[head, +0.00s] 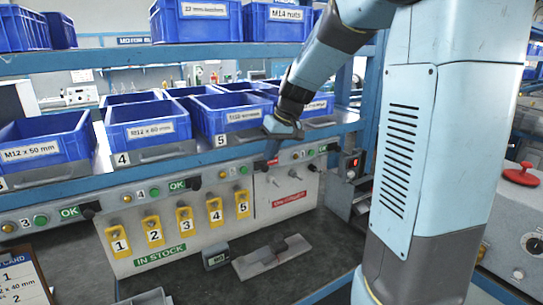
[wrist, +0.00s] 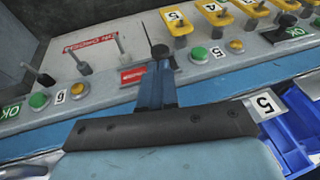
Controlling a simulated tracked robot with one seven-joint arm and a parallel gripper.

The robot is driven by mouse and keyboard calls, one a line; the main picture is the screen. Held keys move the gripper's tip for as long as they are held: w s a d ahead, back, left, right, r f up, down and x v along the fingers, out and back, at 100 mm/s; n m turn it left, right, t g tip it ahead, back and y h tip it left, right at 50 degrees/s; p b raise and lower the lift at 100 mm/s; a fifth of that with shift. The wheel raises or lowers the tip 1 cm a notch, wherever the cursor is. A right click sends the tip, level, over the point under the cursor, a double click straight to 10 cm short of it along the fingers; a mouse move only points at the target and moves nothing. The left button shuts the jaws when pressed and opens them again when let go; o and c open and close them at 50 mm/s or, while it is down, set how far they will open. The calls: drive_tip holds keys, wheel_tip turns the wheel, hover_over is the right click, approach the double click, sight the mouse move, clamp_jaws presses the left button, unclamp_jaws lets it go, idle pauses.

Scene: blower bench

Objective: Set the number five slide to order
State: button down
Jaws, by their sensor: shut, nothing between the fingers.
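The yellow number five slide (head: 242,204) is at the right end of the row of numbered yellow slides, above the green IN STOCK label (head: 160,255). It also shows in the wrist view (wrist: 175,22), beyond and right of my fingers. The red ON ORDER label (head: 290,199) is right of it on the same panel and shows in the wrist view (wrist: 88,41). My gripper (head: 271,154) is shut and empty at the shelf's front edge, above the panel and apart from the slide. Its blue fingers (wrist: 156,82) overlap a black knob (wrist: 160,50) in the wrist view.
Blue bins (head: 145,123) line the shelf behind the panel. Green buttons (head: 41,220) and black knobs (head: 90,210) run along the panel's upper edge. A grey plate (head: 272,258) lies on the dark bench below. A red stop button (head: 521,174) is at right.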

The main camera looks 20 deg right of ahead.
drive_tip(key=v, duration=1.2)
drive_tip(key=s+f+m+t+h, duration=0.1)
drive_tip(key=s+f, duration=0.1)
drive_tip(key=s, duration=1)
drive_tip(key=s+a+f+m+t+h, duration=0.1)
drive_tip(key=s+f+m+h, duration=0.1)
drive_tip(key=s, duration=0.9)
drive_tip(key=shift+s+a+f+t, duration=0.25)
drive_tip(key=shift+s+f+t, duration=0.15)
drive_tip(key=shift+f, duration=0.4)
